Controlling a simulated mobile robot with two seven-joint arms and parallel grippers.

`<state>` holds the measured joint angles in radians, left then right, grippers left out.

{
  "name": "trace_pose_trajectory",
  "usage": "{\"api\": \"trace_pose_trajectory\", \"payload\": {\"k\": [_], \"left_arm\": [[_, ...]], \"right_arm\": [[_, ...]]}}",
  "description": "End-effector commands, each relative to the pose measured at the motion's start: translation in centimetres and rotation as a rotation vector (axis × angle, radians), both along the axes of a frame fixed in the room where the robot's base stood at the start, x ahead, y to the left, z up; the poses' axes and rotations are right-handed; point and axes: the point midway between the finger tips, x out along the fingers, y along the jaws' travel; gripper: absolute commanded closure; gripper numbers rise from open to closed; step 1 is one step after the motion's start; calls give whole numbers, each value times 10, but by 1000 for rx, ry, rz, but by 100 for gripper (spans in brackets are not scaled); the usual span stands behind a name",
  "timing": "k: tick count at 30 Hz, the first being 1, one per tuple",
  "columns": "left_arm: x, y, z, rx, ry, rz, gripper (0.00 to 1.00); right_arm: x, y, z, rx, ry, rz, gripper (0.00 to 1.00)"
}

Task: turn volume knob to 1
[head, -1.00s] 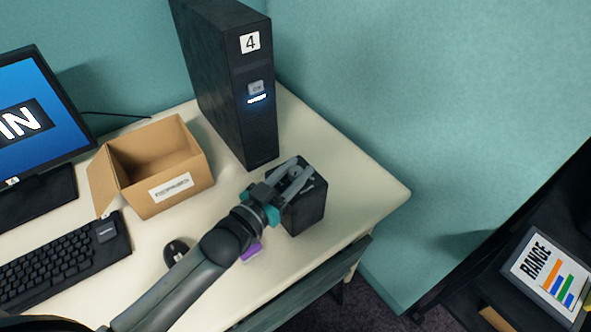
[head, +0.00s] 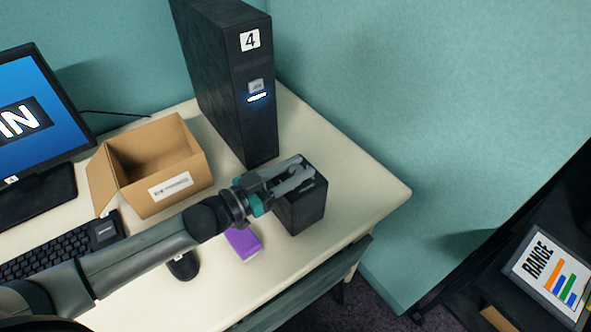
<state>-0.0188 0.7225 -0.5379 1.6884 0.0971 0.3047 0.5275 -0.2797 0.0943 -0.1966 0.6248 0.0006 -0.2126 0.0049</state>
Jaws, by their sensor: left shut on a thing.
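A small black box (head: 304,212) stands near the right end of the cream desk and looks like a speaker. My left gripper (head: 306,178) reaches over its top from the left, with its fingers at the top face. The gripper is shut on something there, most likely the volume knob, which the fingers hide. I cannot read the knob's setting or any marks around it. My right gripper is not in view.
A black computer tower (head: 229,85) labelled 4 stands behind the box. An open cardboard box (head: 170,190), a keyboard (head: 70,248), a monitor (head: 35,110), a mouse (head: 184,265) and a purple block (head: 243,243) share the desk (head: 365,190). Its right corner is clear.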

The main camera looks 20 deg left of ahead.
Motion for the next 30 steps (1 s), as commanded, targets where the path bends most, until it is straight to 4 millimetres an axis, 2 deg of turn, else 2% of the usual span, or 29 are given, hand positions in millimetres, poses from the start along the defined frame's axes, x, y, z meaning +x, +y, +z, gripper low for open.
{"api": "trace_pose_trajectory", "payload": {"k": [8,18,24,30], "left_arm": [[3,3,-2,7,-2,-214,100],[3,2,-2,1,0,-450,100],[2,1,-2,-1,0,-547,100],[2,1,-1,-1,1,-608,100]], "right_arm": [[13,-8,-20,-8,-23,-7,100],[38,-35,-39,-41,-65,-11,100],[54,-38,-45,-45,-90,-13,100],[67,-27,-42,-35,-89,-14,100]]}}
